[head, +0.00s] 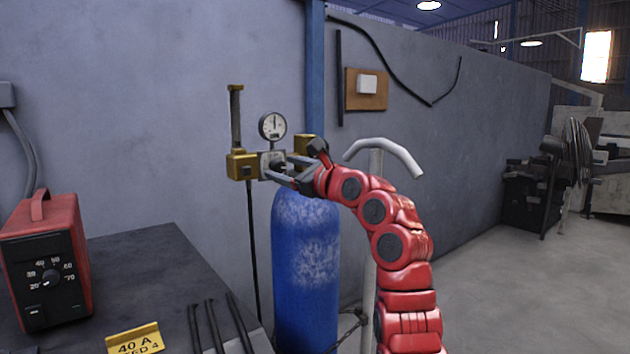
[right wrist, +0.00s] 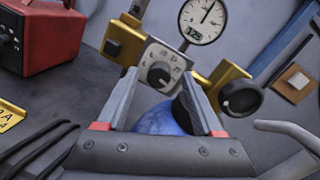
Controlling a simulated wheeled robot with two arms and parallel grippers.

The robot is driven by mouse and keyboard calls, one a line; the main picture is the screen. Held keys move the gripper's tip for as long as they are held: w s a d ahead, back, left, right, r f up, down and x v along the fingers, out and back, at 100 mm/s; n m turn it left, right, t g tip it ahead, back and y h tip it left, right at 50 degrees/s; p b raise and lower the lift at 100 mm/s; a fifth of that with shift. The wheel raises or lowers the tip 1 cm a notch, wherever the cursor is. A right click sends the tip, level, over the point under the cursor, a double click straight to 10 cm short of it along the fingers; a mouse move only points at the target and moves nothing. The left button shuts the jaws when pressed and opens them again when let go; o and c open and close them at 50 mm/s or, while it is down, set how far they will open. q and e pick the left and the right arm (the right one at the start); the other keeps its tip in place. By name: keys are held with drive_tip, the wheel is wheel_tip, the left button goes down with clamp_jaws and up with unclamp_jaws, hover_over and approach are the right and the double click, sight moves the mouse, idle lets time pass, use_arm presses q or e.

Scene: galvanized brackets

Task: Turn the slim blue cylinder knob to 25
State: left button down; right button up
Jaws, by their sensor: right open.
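The blue cylinder (head: 306,262) stands upright against the wall, with a brass regulator (head: 240,165) at its top. The regulator's black knob (right wrist: 158,75) sits on a grey dial plate (right wrist: 172,58); the plate's numbers and the knob's setting are too small to read. A round white gauge (head: 272,126) is above it, its needle pointing roughly up; it also shows in the right wrist view (right wrist: 203,20). My right gripper (head: 279,168) is open, with its fingers on either side of the knob in the right wrist view (right wrist: 160,82). Contact is unclear. My left gripper is out of view.
A black handwheel (right wrist: 240,98) is close to the right finger. A red machine (head: 45,262) with its own dial and a yellow card (head: 135,340) are on the dark table (head: 150,262) at left. A pale curved pipe (head: 378,146) stands just behind my right arm.

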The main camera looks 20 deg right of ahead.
drive_tip(key=r+b+v, duration=0.1)
drive_tip(key=b+v, duration=0.3)
drive_tip(key=v, duration=1.2)
drive_tip(key=shift+f, duration=0.45)
